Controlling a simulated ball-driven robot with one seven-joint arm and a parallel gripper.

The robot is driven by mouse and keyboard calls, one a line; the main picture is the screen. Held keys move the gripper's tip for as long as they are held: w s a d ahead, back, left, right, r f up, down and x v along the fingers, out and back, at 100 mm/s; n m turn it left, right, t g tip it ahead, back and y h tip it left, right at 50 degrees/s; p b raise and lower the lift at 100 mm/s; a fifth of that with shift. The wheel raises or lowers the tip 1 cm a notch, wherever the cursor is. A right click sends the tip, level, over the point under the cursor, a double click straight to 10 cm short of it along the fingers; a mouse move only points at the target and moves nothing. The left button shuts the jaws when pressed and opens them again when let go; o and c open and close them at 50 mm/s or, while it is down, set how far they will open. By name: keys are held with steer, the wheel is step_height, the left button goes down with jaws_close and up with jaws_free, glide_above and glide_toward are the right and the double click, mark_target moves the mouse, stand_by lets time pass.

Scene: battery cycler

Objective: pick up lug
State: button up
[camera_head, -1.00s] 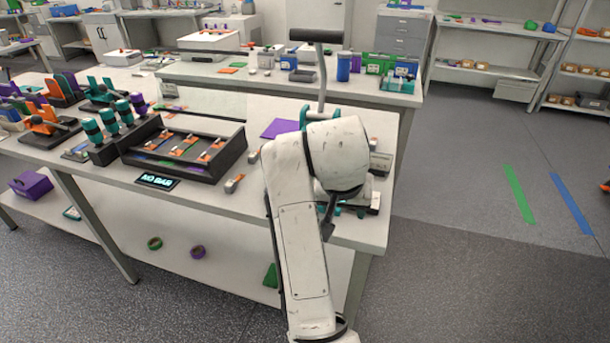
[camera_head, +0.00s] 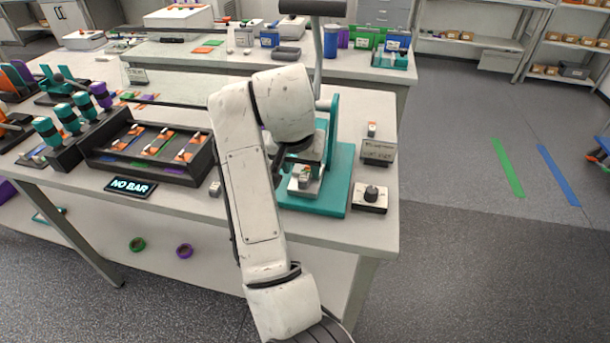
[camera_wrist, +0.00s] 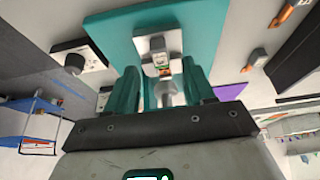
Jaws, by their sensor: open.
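A small pale part with an orange-red and green end (camera_head: 305,174), which may be the lug, sits on a white block (camera_wrist: 143,46) on the teal press base (camera_head: 335,195). It also shows in the wrist view (camera_wrist: 162,66). My gripper (camera_wrist: 160,78) is open in the wrist view, with its two teal fingers apart and pointing towards the block. The part appears between and beyond the fingertips, and I see no grip on it. In the head view my arm hides most of my gripper. Another small silver lug-like piece (camera_head: 215,188) lies near the table's front edge.
A dark tray (camera_head: 170,178) holds several orange-and-silver pieces, with a NO BAR display (camera_head: 131,187) in front. A knob box (camera_head: 370,196) and a small labelled box (camera_head: 378,151) stand right of the press. The press lever (camera_head: 318,60) rises behind my arm.

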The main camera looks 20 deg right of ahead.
mark_target(304, 177)
steer(key=x, duration=0.5)
steer(key=shift+w, duration=0.1)
jaws_close()
stand_by(0.4)
